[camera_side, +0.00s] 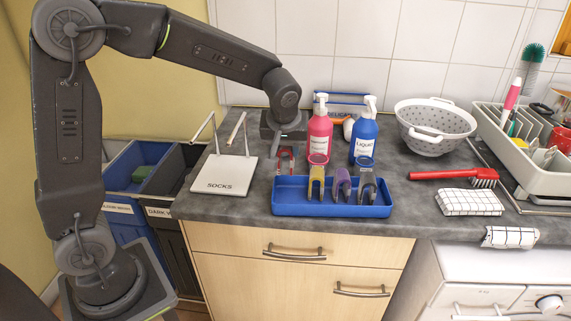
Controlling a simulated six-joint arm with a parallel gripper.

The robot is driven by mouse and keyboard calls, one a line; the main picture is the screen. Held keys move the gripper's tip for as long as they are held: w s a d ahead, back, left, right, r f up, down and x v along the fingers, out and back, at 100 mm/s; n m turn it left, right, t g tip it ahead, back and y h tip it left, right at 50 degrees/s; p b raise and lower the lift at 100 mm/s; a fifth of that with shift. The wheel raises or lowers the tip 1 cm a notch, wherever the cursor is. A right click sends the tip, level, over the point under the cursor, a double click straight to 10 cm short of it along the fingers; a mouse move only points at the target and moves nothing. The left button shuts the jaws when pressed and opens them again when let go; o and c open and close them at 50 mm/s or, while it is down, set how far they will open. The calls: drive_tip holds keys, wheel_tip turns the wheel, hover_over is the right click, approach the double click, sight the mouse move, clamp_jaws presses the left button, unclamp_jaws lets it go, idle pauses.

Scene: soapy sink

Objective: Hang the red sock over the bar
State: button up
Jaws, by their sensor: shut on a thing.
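My gripper (285,149) points down over the worktop, just behind the left end of a blue tray. It is shut on the red sock (291,160), which shows as narrow red strips below the jaws. My gripper hides the sock's upper part. A flat white stand (223,182) marked "SOCKS" lies to the left of my gripper. Thin upright posts (247,138) rise from it, with a pale bar (237,128) near their tops. The sock is apart from the stand, to its right. How the bar joins the posts is hard to tell.
A white colander (435,127), red brush (450,175) and checked cloth (470,202) are to the right.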

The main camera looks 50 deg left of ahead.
wheel_tip(320, 180, up, 19)
hover_over(204, 122)
wheel_tip(204, 122, down, 5)
drive_tip(key=shift+f, duration=5.85)
drive_tip(key=o, duration=1)
